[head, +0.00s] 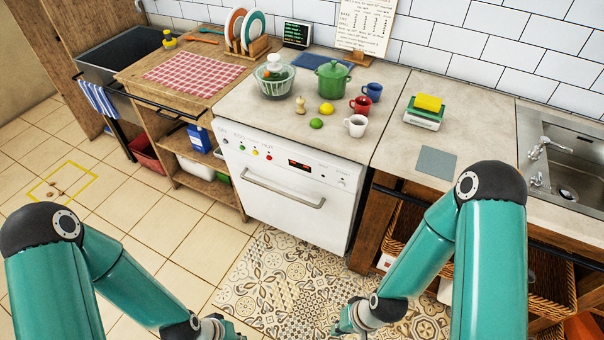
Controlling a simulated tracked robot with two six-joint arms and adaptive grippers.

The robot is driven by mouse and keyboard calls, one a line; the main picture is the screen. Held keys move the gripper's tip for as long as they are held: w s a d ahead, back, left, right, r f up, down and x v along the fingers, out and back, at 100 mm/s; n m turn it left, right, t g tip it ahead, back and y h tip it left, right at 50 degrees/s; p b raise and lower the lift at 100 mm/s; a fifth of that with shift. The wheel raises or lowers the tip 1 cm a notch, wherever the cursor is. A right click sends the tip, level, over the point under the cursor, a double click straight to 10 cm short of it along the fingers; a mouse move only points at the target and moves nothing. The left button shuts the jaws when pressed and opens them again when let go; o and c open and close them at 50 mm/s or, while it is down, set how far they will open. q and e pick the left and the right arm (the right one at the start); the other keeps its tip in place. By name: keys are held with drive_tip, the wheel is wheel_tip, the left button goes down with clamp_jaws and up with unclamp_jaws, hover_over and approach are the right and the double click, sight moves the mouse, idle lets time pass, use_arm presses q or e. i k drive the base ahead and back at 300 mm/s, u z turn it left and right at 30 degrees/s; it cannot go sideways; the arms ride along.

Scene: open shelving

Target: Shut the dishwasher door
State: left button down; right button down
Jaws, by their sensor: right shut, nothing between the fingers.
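The white dishwasher (315,165) stands under the worktop in the middle of the head view. Its door (270,203) is upright and looks flush with the front, with a silver bar handle (284,190) across its upper part. I cannot tell whether a thin gap is left at its top. My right gripper (340,328) is low at the bottom edge, shut and empty, in front of the door and apart from it. My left gripper (232,334) is at the bottom edge, mostly cut off, so its fingers do not show clearly.
A patterned mat (285,285) covers the floor before the dishwasher, with no objects on it. Open wooden shelving (215,170) stands to the left, wicker baskets (405,235) to the right. A green pot (332,79), mugs and fruit stand on the worktop above.

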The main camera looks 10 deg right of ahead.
sight(297, 193)
drive_tip(key=z, duration=0.05)
drive_tip(key=i, duration=1)
drive_tip(key=z, duration=0.4)
